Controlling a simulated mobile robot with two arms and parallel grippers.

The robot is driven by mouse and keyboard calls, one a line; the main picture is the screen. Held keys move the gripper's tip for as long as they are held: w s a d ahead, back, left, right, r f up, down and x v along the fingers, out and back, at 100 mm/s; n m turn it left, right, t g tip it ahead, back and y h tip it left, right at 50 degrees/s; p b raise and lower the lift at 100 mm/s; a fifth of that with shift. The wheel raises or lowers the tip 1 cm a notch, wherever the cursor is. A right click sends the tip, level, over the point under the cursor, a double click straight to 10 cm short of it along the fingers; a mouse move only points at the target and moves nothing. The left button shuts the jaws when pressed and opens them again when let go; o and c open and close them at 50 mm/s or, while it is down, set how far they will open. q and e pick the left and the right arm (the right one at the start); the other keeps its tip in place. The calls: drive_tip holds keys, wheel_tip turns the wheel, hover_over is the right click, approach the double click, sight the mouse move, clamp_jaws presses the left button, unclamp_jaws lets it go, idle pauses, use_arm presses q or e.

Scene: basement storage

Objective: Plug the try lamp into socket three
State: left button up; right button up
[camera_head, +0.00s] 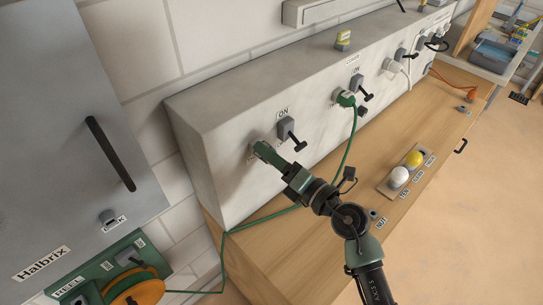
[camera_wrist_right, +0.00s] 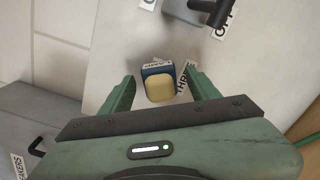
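The try lamp (camera_wrist_right: 158,84), a small blue block with a yellow face and a partly readable "LAMP" label, sits against the grey panel between my right gripper's fingers in the wrist view. Gaps show on both sides of it, so the fingers are open around it. I cannot tell how deep it is seated. A partly hidden label beginning "THR" (camera_wrist_right: 183,88) is beside it. In the head view my right gripper (camera_head: 262,151) is at the left end of the socket panel (camera_head: 235,120) and hides that socket and the lamp. My left gripper is not in view.
A black lever switch (camera_head: 289,131) is just above the gripper. A green plug (camera_head: 345,98) sits in the neighbouring socket, its cable running down to an orange reel (camera_head: 138,293). A white plug (camera_head: 393,66) is farther right. White and yellow bulbs (camera_head: 399,176) stand on the wooden bench.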

drive_tip(key=b+v, duration=0.1)
drive_tip(key=v, duration=0.7)
drive_tip(key=shift+w, duration=0.1)
idle(0.7)
